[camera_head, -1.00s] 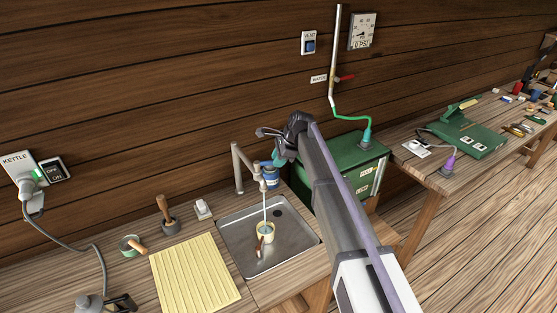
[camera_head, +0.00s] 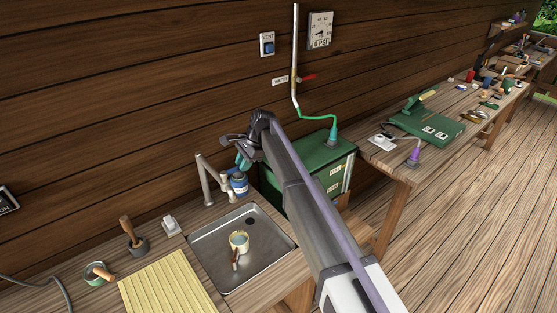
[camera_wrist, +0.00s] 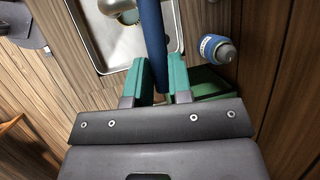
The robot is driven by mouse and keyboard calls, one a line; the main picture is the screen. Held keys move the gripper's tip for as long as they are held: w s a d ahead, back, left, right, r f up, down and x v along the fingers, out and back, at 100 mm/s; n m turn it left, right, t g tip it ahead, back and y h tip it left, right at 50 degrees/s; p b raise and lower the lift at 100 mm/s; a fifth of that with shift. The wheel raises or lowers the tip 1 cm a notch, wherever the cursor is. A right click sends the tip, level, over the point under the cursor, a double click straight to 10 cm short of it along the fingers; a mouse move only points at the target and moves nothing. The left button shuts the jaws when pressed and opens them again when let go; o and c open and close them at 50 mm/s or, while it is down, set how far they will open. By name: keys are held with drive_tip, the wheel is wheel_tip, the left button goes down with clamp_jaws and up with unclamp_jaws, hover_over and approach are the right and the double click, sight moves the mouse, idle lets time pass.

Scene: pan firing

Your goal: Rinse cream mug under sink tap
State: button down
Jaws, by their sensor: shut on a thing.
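The cream mug (camera_head: 239,238) stands upright in the steel sink (camera_head: 268,262), its brown handle toward the front, with bluish water visible inside. The tap (camera_head: 205,181) rises at the sink's back left, its spout over the basin; no water stream shows. The lever's joint to the tap is hidden.
A blue jar (camera_head: 239,184) stands behind the sink, close to my gripper. A yellow ribbed mat (camera_head: 167,286), a wooden-handled tool (camera_head: 133,240) and a green pot (camera_head: 98,274) lie to the left. A green kiln-like box (camera_head: 316,172) stands to the right.

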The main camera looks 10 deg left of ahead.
drive_tip(key=shift+w, duration=0.1)
drive_tip(key=c, duration=1)
unclamp_jaws()
drive_tip(key=shift+c, duration=0.2)
drive_tip(key=p+v, duration=0.9)
drive_tip(key=v, duration=0.2)
drive_tip(key=shift+p, duration=0.4)
drive_tip(key=shift+a, duration=0.15)
